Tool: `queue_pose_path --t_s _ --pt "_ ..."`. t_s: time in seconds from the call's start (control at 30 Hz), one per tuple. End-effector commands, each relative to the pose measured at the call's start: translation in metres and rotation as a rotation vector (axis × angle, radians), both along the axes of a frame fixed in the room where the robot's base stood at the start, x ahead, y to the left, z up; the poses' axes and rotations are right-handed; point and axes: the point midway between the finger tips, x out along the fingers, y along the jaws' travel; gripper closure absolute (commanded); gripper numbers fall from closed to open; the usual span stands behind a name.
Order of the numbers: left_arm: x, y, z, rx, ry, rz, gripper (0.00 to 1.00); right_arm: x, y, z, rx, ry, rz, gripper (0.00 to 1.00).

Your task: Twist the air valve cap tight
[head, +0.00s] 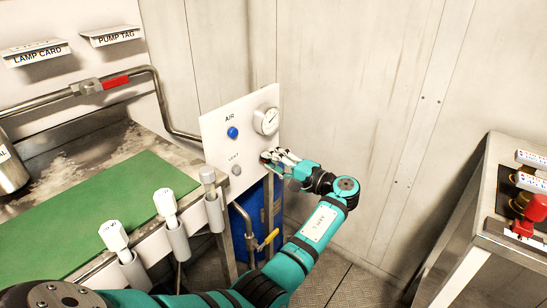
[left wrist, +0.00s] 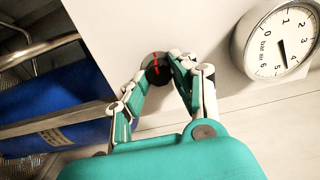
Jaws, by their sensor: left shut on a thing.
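The white air panel (head: 212,125) stands at the back of the bench with the label AIR, a blue knob (head: 232,132), a grey vent knob (head: 236,170) and a round gauge (head: 266,120). My left gripper (head: 268,157) is at the panel's right side, below the gauge. In the left wrist view my left gripper (left wrist: 158,75) has its fingers on both sides of a dark round cap (left wrist: 155,63) with a red line, and is shut on it. The cap sits against the panel face; the fingers hide it in the head view. My right gripper is not in view.
A green mat (head: 110,205) lies on the bench. White-capped holders (head: 165,203) line its front edge. A cabinet with a red valve (head: 536,208) stands at right.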

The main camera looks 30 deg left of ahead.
Motion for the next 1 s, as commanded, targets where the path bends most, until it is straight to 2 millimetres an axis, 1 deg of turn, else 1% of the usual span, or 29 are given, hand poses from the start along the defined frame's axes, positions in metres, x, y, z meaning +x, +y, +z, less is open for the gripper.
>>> queue_pose_path --t_s 0.03,0.17,0.47,0.5,0.63,0.67,0.9,1.0 --pt "0.0012 0.0005 0.0028 0.004 0.003 -0.003 1.00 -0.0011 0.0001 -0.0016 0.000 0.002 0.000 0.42" --pt "0.0012 0.0005 0.0023 0.005 0.008 -0.003 1.00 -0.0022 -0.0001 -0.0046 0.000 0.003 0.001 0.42" --pt "0.0011 0.0004 0.0022 0.005 0.008 -0.003 1.00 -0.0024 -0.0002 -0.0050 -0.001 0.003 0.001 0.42" --pt "0.0011 0.0004 0.0022 0.005 0.008 -0.003 0.71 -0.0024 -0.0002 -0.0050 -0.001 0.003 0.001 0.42" --pt "0.0008 0.0002 0.0017 0.004 0.008 -0.002 0.54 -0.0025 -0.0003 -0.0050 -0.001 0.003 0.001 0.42" --pt "0.0007 0.0002 0.0015 0.004 0.008 -0.002 0.52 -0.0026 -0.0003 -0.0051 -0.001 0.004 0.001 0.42" --pt "0.0004 -0.0005 0.0005 0.002 0.009 -0.001 0.52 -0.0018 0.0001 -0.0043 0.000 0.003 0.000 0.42" --pt "0.0000 -0.0062 0.0002 0.001 0.010 -0.001 0.52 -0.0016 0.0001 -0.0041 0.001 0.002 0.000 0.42"
